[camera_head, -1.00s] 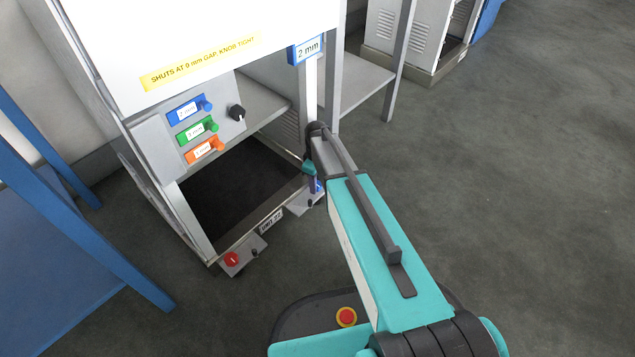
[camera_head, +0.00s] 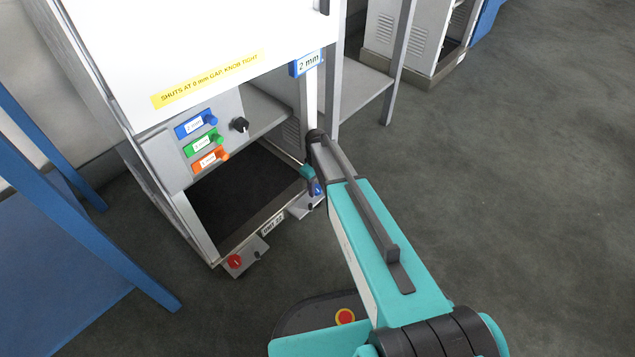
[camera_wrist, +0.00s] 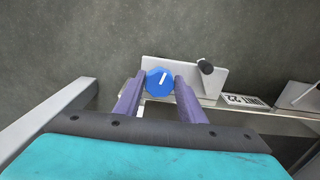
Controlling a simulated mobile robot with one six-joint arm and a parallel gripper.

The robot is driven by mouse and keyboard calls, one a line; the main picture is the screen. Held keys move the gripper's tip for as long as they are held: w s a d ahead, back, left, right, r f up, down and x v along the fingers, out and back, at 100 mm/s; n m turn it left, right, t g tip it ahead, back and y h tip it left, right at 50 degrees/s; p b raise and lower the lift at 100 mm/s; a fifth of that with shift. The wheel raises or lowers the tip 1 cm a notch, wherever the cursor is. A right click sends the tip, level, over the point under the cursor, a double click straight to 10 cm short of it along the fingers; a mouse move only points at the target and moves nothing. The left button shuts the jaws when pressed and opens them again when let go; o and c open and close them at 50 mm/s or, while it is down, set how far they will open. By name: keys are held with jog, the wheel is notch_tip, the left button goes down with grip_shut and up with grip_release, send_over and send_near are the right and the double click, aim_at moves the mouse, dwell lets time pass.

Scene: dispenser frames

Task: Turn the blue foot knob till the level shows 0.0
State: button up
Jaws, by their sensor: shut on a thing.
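The blue foot knob (camera_wrist: 160,83) sits on a grey foot plate in the wrist view, with a white mark tilted slightly right of upright. My gripper (camera_wrist: 160,80) has its two purple fingers shut on the knob, one on each side. In the head view the blue knob (camera_head: 318,190) shows low at the dispenser's right front corner, partly hidden by my gripper (camera_head: 312,188) and arm. No level reading of 0.0 is legible in either view.
A red knob (camera_head: 234,261) sits on the dispenser's left front foot. Blue, green and orange label tabs and a black knob (camera_head: 240,125) are on its panel. A 2 mm sign (camera_head: 308,64) hangs above my gripper. A blue frame (camera_head: 90,235) stands left; the floor at right is clear.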

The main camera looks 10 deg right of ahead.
aim_at(316, 189)
jog(key=m+p, duration=0.1)
jog(key=p, duration=0.1)
jog(key=m+p, duration=0.2)
jog(key=shift+w+d+r, duration=0.1)
jog(key=shift+w+r, duration=0.05)
jog(key=shift+r, duration=0.1)
jog(key=shift+f+m+p, duration=0.2)
jog(key=shift+m+p, duration=0.95)
jog(key=shift+m, duration=0.15)
jog(key=o, duration=1)
jog(key=shift+o, duration=0.2)
notch_tip(316, 189, up, 14)
jog(key=p, duration=0.4)
jog(key=shift+f, duration=0.15)
